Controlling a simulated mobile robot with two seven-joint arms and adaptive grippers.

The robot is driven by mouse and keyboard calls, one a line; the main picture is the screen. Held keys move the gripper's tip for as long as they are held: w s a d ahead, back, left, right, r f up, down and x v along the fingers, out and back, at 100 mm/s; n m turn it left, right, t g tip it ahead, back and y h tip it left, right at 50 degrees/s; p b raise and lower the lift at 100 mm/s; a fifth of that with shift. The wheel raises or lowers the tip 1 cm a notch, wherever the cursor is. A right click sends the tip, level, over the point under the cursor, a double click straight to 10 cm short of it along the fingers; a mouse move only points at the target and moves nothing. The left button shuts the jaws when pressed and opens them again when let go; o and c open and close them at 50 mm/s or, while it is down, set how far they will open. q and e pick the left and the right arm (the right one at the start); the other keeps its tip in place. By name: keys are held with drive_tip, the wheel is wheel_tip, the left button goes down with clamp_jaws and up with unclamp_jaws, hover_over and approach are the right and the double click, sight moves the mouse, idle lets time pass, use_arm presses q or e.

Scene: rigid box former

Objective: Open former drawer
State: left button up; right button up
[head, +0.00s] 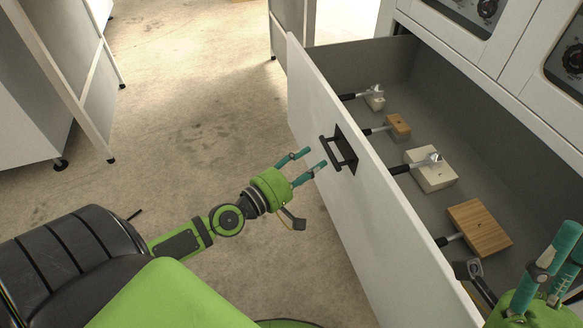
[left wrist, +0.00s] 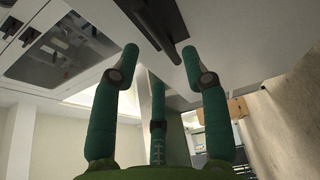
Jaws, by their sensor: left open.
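The white former drawer (head: 335,120) stands pulled well out of the machine, and its grey inside is in view. Its black handle (head: 345,166) sits on the outer face of the front panel. My left gripper (head: 314,158) is open and empty, with its teal fingers pointing at the handle and the tips just short of it. In the left wrist view the spread fingers (left wrist: 160,75) frame the drawer front, and the dark handle (left wrist: 152,22) is above, between the tips. My right gripper (head: 562,262) is at the lower right over the drawer's near end; whether it is open is unclear.
Inside the drawer lie several blocks with black-handled tools, among them a wooden block (head: 480,228) and a white block (head: 431,170). The machine's white front with knobs (head: 487,8) rises above. White cabinets (head: 60,70) stand at left. The concrete floor (head: 200,100) between is clear.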

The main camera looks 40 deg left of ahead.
use_arm(q)
drive_tip(key=shift+v, duration=2.7)
